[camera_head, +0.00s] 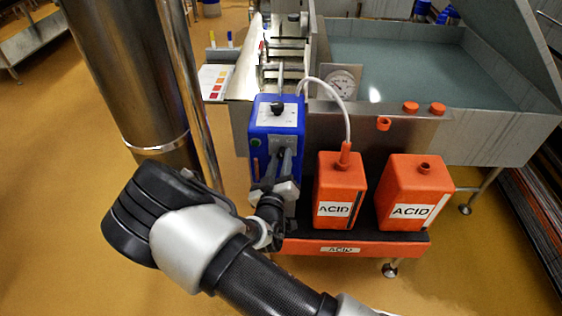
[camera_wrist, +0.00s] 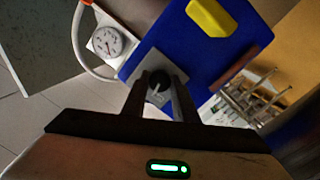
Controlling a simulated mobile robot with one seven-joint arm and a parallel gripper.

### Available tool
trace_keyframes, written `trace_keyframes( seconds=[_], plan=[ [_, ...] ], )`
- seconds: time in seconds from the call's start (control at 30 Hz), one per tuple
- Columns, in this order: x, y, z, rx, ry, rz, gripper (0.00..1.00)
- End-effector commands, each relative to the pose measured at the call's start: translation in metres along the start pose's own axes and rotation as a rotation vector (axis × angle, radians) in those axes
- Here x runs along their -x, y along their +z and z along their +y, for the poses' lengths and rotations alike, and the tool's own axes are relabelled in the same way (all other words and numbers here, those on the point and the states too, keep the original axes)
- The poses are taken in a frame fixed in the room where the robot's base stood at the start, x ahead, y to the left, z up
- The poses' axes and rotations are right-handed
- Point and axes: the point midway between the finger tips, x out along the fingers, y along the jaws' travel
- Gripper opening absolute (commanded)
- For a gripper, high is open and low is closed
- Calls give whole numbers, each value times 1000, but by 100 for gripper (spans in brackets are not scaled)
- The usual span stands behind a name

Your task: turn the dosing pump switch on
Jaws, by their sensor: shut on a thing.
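The blue dosing pump (camera_head: 290,103) stands on the left of the red base. On its upper face is a light plate with a black knob (camera_head: 278,107). On its lower front, a second dark knob, the switch, is mostly hidden by my gripper (camera_head: 284,158). In the wrist view, the black switch knob (camera_wrist: 159,79) with a pale mark sits on a grey plate on the blue pump body (camera_wrist: 165,40). My gripper (camera_wrist: 162,90) has its two fingers on either side of this knob, shut on it.
Two orange ACID canisters (camera_head: 341,185) (camera_head: 412,190) stand right of the pump on the red base (camera_head: 350,248). A white hose (camera_head: 340,95) arches from the pump to the nearer one. Behind are a dial gauge (camera_head: 343,83) and a vat (camera_head: 440,70). A steel column (camera_head: 130,70) is left.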

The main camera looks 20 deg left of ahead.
Motion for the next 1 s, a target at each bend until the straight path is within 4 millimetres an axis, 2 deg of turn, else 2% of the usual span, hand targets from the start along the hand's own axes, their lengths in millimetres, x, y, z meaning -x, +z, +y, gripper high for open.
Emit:
trace_keyframes(
  seconds=[0.6,1.0],
  plan=[
    [-1,2,1,-563,-36,-40,4],
    [0,1,1,-776,-54,-56,4]
  ],
)
